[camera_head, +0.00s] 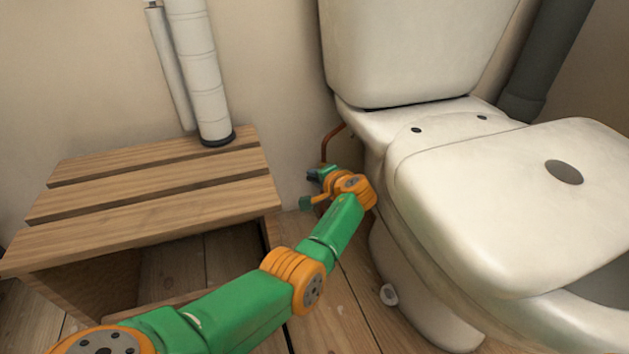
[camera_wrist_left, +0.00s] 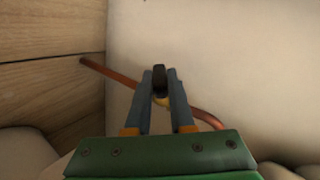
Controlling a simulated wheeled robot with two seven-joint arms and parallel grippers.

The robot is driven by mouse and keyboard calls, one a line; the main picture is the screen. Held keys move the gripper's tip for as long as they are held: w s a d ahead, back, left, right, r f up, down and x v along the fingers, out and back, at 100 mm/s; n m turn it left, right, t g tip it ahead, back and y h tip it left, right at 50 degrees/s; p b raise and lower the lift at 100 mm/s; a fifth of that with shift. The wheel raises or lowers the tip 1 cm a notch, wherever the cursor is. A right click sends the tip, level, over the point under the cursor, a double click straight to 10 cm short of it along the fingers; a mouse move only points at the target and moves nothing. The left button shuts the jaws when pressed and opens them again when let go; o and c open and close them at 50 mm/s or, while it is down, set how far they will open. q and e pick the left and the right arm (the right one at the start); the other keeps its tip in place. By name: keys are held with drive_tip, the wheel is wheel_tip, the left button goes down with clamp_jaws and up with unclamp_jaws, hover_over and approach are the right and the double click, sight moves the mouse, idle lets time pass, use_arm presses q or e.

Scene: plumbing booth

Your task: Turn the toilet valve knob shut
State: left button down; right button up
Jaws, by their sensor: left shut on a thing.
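The valve knob (camera_wrist_left: 160,79) is a small dark piece between my left fingertips in the left wrist view, with a bit of yellow metal just below it. A copper pipe (camera_wrist_left: 204,117) runs behind the fingers. My left gripper (camera_wrist_left: 160,86) is shut on the knob. In the head view my left gripper (camera_head: 315,175) is low by the wall, left of the toilet (camera_head: 480,200). The knob cannot be made out there; the copper pipe (camera_head: 327,146) shows above the gripper. My right gripper is not in view.
A slatted wooden bench (camera_head: 160,205) stands left of my arm, with white rolls (camera_head: 198,75) upright at its back. The toilet bowl and lid fill the right side. A narrow strip of wooden floor (camera_head: 340,320) lies between bench and toilet.

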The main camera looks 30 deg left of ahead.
use_arm(q)
drive_tip(key=shift+w+d+r, duration=0.15)
drive_tip(key=c, duration=1)
unclamp_jaws()
drive_tip(key=shift+c, duration=0.2)
drive_tip(key=shift+o, duration=1.3)
drive_tip(key=shift+w+d, duration=0.1)
